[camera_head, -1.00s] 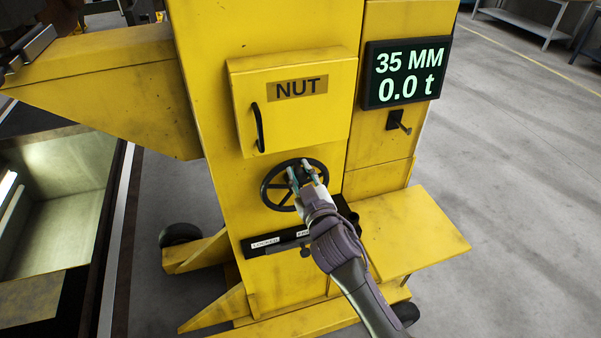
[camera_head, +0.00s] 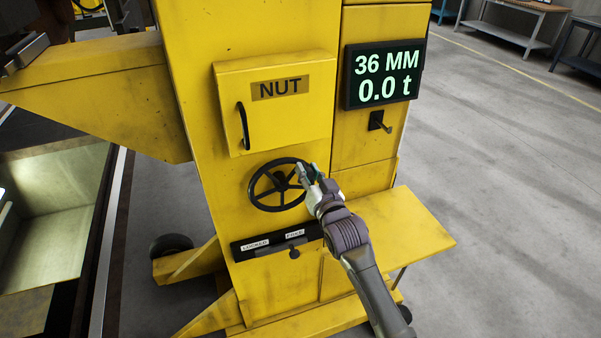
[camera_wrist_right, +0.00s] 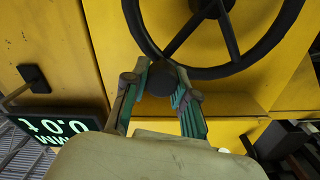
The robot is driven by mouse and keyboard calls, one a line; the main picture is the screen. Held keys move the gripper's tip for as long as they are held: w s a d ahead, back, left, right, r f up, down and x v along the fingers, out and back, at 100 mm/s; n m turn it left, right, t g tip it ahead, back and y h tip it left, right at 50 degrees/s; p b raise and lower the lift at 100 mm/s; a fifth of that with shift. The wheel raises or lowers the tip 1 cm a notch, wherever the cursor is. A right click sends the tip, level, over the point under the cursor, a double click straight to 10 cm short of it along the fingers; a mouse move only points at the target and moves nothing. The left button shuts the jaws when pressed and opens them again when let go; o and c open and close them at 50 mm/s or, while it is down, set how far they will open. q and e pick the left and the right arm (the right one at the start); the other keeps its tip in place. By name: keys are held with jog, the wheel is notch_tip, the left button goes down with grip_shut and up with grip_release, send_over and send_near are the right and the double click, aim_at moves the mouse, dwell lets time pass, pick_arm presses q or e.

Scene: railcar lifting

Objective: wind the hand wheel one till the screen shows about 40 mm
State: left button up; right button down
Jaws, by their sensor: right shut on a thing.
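The hand wheel (camera_head: 253,188) is a black spoked ring on the front of the yellow lifting column, below the NUT box. My right gripper (camera_head: 308,173) is at the wheel's upper right rim. In the right wrist view the gripper (camera_wrist_right: 160,92) has its fingers on both sides of a dark round knob (camera_wrist_right: 160,79) at the wheel's rim, and is shut on it. The screen (camera_head: 384,75) reads 36 MM and 0.0 t. It shows partly, upside down, in the right wrist view (camera_wrist_right: 65,128). My left gripper is out of view.
The yellow NUT box (camera_head: 277,105) with a black handle is above the wheel. A slotted black plate (camera_head: 270,244) with a lever and labels is below. A small black switch (camera_head: 378,121) is under the screen. A yellow shelf (camera_head: 410,225) juts out at right. Floor further right is clear.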

jog(key=w+d+f+m+b, duration=0.1)
jog(key=d+f+m+b, duration=0.2)
jog(key=f+m, duration=0.2)
jog(key=shift+f+m, duration=0.2)
jog(key=shift+m, duration=1.4)
jog(key=shift+d, duration=0.1)
jog(key=c, duration=0.9)
grip_release()
jog(key=v, duration=1.2)
